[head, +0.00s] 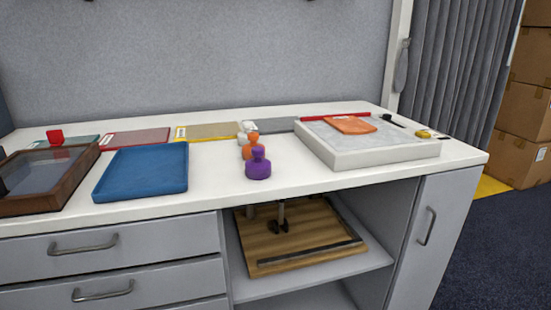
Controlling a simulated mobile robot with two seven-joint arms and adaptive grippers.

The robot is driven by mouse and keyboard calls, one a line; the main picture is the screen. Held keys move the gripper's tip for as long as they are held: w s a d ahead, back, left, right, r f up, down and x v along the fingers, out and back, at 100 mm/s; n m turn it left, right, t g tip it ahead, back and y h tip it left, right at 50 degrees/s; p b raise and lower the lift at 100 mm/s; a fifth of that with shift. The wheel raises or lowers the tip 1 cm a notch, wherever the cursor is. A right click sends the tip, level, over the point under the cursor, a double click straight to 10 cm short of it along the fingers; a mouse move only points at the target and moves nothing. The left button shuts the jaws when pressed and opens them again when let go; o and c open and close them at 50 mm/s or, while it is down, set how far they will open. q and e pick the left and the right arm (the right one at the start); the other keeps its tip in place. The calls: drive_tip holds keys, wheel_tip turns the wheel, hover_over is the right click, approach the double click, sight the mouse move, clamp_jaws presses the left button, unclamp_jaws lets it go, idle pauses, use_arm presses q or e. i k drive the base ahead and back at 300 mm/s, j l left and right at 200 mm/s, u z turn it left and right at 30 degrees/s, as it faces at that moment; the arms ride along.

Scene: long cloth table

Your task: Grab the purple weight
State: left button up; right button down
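The purple weight (258,165) stands upright near the front edge of the white table, a round body with a smaller knob on top. An orange weight (253,147) stands just behind it and is partly hidden by it. A white piece (242,138) stands behind the orange one. Neither of my grippers shows in the head view.
A blue tray (143,172) and a brown-framed case (45,178) lie left of the weights. A white slab (368,153) with an orange cloth-like piece (350,125) lies to the right. Thin coloured mats (208,131) line the back. An open shelf below holds a wooden board (300,243).

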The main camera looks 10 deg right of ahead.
sight(257, 168)
drive_tip(key=i+l, duration=0.15)
drive_tip(key=l, duration=0.2)
drive_tip(key=i+l, duration=0.15)
drive_tip(key=l, duration=0.2)
drive_tip(key=i+l, duration=0.15)
drive_tip(key=l, duration=0.2)
drive_tip(key=i+l, duration=0.15)
drive_tip(key=l, duration=0.2)
drive_tip(key=i+l, duration=0.15)
drive_tip(key=l, duration=0.2)
drive_tip(key=i+l, duration=0.2)
drive_tip(key=l, duration=0.15)
